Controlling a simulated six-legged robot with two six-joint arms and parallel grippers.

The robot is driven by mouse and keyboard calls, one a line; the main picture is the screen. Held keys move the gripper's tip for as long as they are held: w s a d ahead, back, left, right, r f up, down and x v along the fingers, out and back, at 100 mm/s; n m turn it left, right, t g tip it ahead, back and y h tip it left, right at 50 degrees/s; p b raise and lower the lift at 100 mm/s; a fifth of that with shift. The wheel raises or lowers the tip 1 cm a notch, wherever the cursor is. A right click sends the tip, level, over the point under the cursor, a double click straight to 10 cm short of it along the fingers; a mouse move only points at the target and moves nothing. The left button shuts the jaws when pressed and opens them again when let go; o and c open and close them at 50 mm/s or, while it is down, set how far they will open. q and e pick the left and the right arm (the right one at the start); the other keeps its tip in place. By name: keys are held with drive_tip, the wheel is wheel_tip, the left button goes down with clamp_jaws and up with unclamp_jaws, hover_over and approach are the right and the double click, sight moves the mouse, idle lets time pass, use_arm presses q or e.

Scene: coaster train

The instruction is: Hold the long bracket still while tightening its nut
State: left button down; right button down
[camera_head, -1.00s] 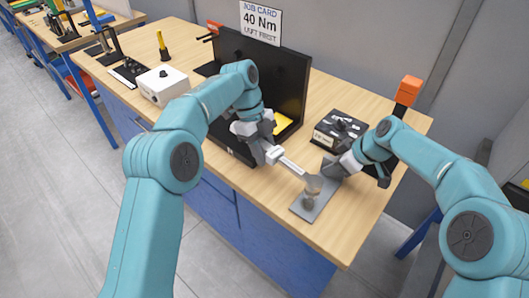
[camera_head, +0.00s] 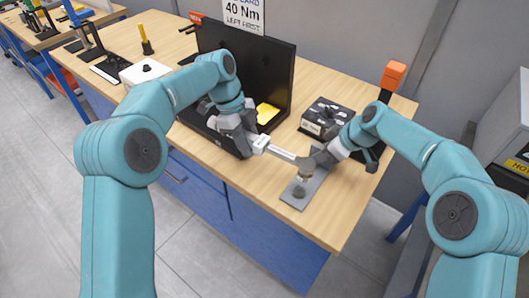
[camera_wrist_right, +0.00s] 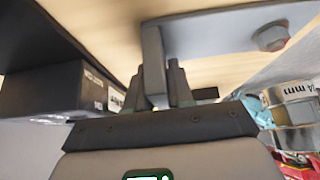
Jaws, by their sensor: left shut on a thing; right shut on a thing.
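The long bracket (camera_head: 313,185) is a flat grey plate on the bench near its front right corner, with an upright flange at its far end. Its nut (camera_head: 299,191) sits on the near end and also shows in the right wrist view (camera_wrist_right: 270,37). My right gripper (camera_head: 324,156) is shut on the flange, which stands between its fingers in the wrist view (camera_wrist_right: 160,88). My left gripper (camera_head: 257,145) is shut on a wrench (camera_head: 285,156) with a pale handle. The wrench's round head and socket hang above the plate, a small gap from the nut.
A black box with labels (camera_head: 327,117) stands behind the bracket. A black panel (camera_head: 258,65) with a yellow item (camera_head: 267,113) stands behind my left gripper. A job card (camera_head: 243,12) reads 40 Nm, left first. Bare bench lies right of the bracket.

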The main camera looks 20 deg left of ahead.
use_arm(q)
drive_tip(key=s+r+n+t, duration=0.25)
drive_tip(key=s+n, duration=0.45)
drive_tip(key=s, duration=0.4)
drive_tip(key=shift+n+t, duration=0.25)
drive_tip(key=shift+n, duration=0.05)
drive_tip(key=shift+s+a+f, duration=0.15)
drive_tip(key=shift+f, duration=2.2)
drive_tip(key=shift+f, duration=0.2)
drive_tip(key=shift+f, duration=0.35)
drive_tip(key=shift+f, duration=1.3)
drive_tip(key=shift+w+a+f+m, duration=0.1)
drive_tip(key=shift+w+a+m, duration=0.1)
drive_tip(key=shift+w+m, duration=0.25)
drive_tip(key=shift+w+a+m, duration=0.15)
drive_tip(key=shift+w+m, duration=0.2)
drive_tip(key=shift+w, duration=0.2)
drive_tip(key=shift+s, duration=0.1)
